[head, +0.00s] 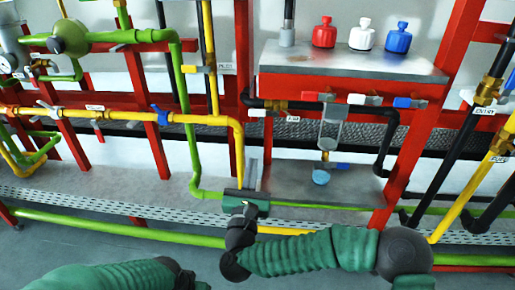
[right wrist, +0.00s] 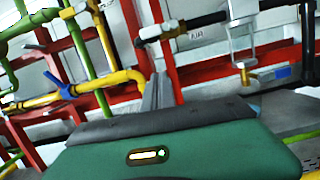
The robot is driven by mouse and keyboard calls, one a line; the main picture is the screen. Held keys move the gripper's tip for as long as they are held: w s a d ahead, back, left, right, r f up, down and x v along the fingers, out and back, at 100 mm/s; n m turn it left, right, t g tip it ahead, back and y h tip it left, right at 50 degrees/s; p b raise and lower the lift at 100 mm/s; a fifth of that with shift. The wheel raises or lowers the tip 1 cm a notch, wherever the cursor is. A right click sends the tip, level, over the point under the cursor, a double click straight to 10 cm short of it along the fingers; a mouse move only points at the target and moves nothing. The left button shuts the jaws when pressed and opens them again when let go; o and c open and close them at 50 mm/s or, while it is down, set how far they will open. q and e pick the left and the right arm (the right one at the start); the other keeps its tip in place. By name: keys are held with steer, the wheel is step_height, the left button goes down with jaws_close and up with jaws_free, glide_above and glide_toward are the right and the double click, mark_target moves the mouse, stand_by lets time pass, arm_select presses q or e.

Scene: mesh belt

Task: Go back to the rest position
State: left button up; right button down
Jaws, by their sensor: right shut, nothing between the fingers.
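My right gripper (head: 249,174) stands upright near the middle of the head view, in front of the pipe rack. Its grey fingers are together with nothing between them. In the right wrist view the shut fingers (right wrist: 157,92) rise behind the green gripper body with its small lit strip. Pipes and red posts show behind them, and I cannot tell the exact gap. My left arm (head: 110,275) shows only as a green sleeve and dark joint at the bottom left of the head view; its gripper is out of frame.
A yellow pipe (head: 222,118) and a green pipe (head: 186,110) come down close behind my right gripper. A mesh strip (head: 100,203) runs along the rack.

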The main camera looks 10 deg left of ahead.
steer(key=s+a+f+n+g+y+p, duration=0.15)
steer(key=f+n+g+y, duration=0.3)
steer(key=n, duration=0.75)
steer(key=s+a+f+n+g+y+p, duration=0.1)
steer(key=s+f+n+g+y, duration=0.4)
steer(key=n, duration=0.7)
steer(key=s+d+f+n+g+h+p, duration=0.1)
steer(key=s+d+f+n+g+h, duration=0.25)
steer(key=s+d, duration=0.45)
steer(key=s+d+f+n+g+h+p, duration=0.15)
steer(key=s+d+n, duration=0.3)
steer(key=d, duration=0.65)
steer(key=s+d+f+n+g+h, duration=0.3)
steer(key=s+d+n+h, duration=0.15)
steer(key=d, duration=0.55)
steer(key=w+p+v, duration=0.2)
steer(key=p+v, duration=1)
steer(key=w+d+r+p+v, duration=0.1)
steer(key=w+p+v, duration=0.2)
steer(key=p+v, duration=1)
steer(key=w+d+r+p+v, duration=0.1)
steer(key=w+p+v, duration=0.2)
steer(key=p+v, duration=0.9)
steer(key=shift+d+r+g+p, duration=0.25)
steer(key=shift+r+g+p, duration=0.1)
steer(key=shift+r+p, duration=0.25)
